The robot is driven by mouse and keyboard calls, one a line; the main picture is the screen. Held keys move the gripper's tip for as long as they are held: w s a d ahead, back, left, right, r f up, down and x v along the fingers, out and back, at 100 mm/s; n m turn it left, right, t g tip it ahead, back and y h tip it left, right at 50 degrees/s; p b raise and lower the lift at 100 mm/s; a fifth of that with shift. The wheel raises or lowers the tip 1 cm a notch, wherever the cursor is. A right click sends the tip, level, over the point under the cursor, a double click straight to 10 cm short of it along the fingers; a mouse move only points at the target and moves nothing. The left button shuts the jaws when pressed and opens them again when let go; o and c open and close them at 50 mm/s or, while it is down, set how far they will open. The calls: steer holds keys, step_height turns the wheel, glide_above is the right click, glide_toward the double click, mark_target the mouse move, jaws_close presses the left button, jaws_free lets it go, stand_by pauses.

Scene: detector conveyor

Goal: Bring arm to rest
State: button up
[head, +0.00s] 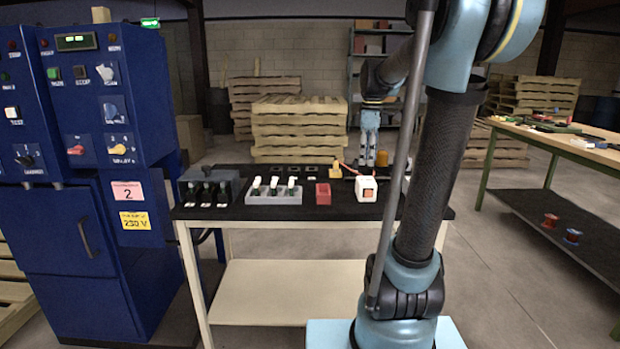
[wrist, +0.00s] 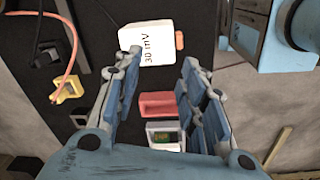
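My arm reaches from the right side of the head view over a black-topped table (head: 240,212). My gripper (head: 368,158) points down above the table's back right part. In the wrist view my gripper (wrist: 163,66) is open, its two blue-padded fingers wide apart. Nothing is held between them. A white box marked "30 mV" (wrist: 147,42) shows near the fingertips, and a red block (wrist: 157,105) shows between the fingers. In the head view the white box (head: 366,189) and the red block (head: 323,194) stand on the table, apart from the gripper.
A grey holder (head: 273,197) with white-topped items and a dark holder (head: 209,190) stand at the table's left. A yellow part (wrist: 69,88) has a red cable. A blue cabinet (head: 122,270) is at left, a cluttered workbench (head: 590,152) at right. Pallets stand behind.

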steer(key=s+f+m, duration=0.7)
steer(key=s+f, duration=0.3)
steer(key=s, duration=0.3)
steer(key=s+f+m+t, duration=0.1)
steer(key=s+f+m, duration=0.6)
steer(key=s+f, duration=0.3)
steer(key=s, duration=0.3)
steer(key=shift+s+f+t, duration=0.15)
steer(key=shift+f+t, duration=0.05)
steer(key=shift+t, duration=0.1)
